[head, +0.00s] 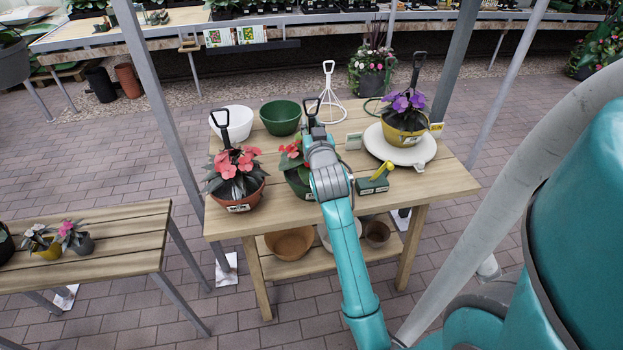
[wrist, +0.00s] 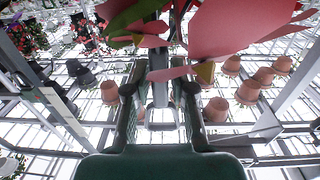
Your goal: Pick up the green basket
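The green basket (head: 297,187), a round green pot with a red-flowered plant and a dark upright handle, stands at the front middle of the wooden table. My arm and gripper (head: 315,135) hide part of it and most of its handle. In the wrist view, my gripper (wrist: 159,90) has its two fingers apart, with a grey handle shaft (wrist: 160,88) between them. Gaps show on both sides of the shaft. Large red petals (wrist: 225,28) and green leaves fill the top of the wrist view.
A brown pot with red flowers (head: 236,192) stands left of it. A yellow pot with purple flowers (head: 403,133) sits on a white round plate (head: 420,154) at right. Behind are a white bowl (head: 232,123), an empty green bowl (head: 280,116) and a white stand. A green box (head: 372,184) lies close right.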

